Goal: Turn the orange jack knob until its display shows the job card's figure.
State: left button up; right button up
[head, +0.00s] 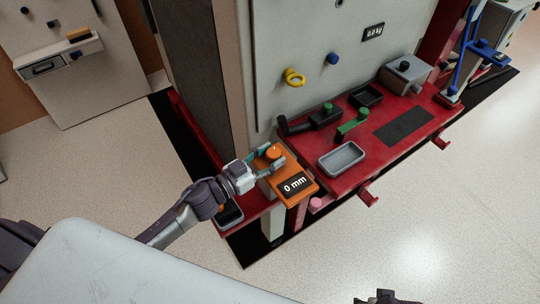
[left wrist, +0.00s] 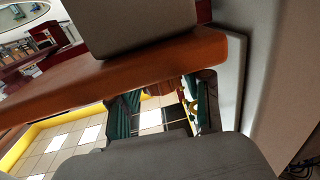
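The orange jack unit (head: 309,191) sits at the near left corner of the red bench. Its dark display (head: 294,185) reads "0 mm". The orange knob (head: 274,152) stands behind the display. My left gripper (head: 271,155) has its teal fingers on either side of the knob. The left wrist view shows the two fingers (left wrist: 163,112) apart, with a small orange-brown part (left wrist: 162,88) between them. I cannot tell whether both fingers press on it. A dark shape at the bottom edge of the head view may be part of my right gripper (head: 380,298). I see no readable job card.
The red bench holds a grey tray (head: 342,159), a green-handled part (head: 352,123), a black tray (head: 366,95) and a grey box (head: 405,74). A tall panel (head: 299,50) behind bears a yellow ring (head: 294,77) and a "6.0 kg" display (head: 373,32). Red hooks (head: 368,194) stick out in front.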

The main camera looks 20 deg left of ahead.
pick_arm(q)
jog(key=c, duration=0.6)
jog(key=shift+r+m+h, duration=0.1)
jog(key=shift+m+h, duration=0.2)
jog(key=shift+c, duration=0.2)
jog(key=shift+a+g+p, duration=0.1)
jog(key=shift+g+p, duration=0.2)
jog(key=shift+w+a+m+g+h, duration=0.1)
jog(key=shift+w+m+g+h, duration=0.05)
jog(key=shift+m+g+h, duration=1.05)
jog(key=shift+h, duration=0.3)
jog(key=shift+w+m+g+h, duration=0.1)
jog(key=shift+m+g+h, duration=0.2)
jog(key=shift+m, duration=0.1)
jog(key=shift+m+g+h, duration=0.4)
jog(key=shift+g, duration=0.1)
jog(key=m+g+h+b, duration=0.2)
jog(key=m+g, duration=0.1)
jog(key=g, duration=0.1)
jog(key=shift+w+a+g, duration=0.1)
jog(key=shift+g, duration=0.5)
pick_arm(e)
notch_tip(320, 180, up, 6)
